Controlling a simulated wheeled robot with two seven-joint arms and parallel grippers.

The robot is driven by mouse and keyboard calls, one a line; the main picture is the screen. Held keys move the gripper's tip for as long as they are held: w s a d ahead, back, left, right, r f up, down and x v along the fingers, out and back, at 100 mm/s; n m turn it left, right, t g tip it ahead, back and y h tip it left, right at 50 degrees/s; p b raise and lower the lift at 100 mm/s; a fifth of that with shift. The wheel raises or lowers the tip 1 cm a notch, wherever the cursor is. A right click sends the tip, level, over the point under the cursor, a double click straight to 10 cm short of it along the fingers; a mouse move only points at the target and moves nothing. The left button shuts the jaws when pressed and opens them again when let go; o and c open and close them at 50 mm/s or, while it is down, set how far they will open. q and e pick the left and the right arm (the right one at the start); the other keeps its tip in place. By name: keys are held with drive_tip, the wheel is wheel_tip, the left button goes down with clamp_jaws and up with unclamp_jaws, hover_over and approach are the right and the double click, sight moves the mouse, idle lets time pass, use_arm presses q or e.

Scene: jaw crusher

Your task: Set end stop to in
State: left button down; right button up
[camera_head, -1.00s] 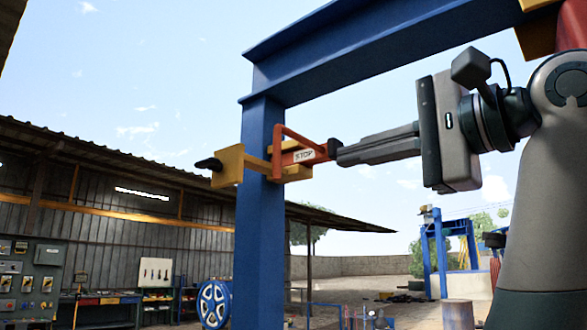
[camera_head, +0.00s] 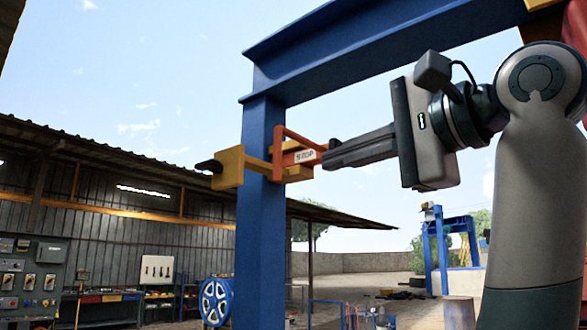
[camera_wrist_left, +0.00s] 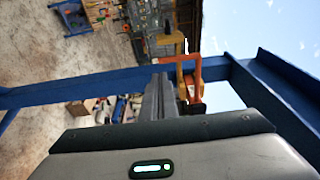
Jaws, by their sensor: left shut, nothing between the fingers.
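The end stop (camera_head: 282,153) is an orange-red bar and loop labelled STOP, set at a yellow bracket (camera_head: 229,167) on the blue post (camera_head: 259,220). A black knob sticks out at the bracket's left. My left gripper (camera_head: 326,157) comes in from the right, its fingers shut and empty. Their tips are at the right end of the stop and overlap the label's edge; I cannot tell whether they touch. In the left wrist view the shut fingers (camera_wrist_left: 162,80) lie beside the orange stop (camera_wrist_left: 187,72), with a dark end piece below it. My right gripper is not in view.
A blue overhead beam (camera_head: 380,45) runs from the post to the upper right, above my arm. A grey control panel (camera_head: 30,275) and a blue wheel (camera_head: 215,301) stand at the lower left. Open air lies right of the post, below my gripper.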

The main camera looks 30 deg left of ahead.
sight(279, 178)
use_arm(q)
drive_tip(key=p+x, duration=0.4)
drive_tip(key=x, duration=0.5)
drive_tip(key=shift+a, duration=0.3)
drive_tip(key=shift+w+a, duration=0.1)
drive_tip(key=shift+a, duration=0.35)
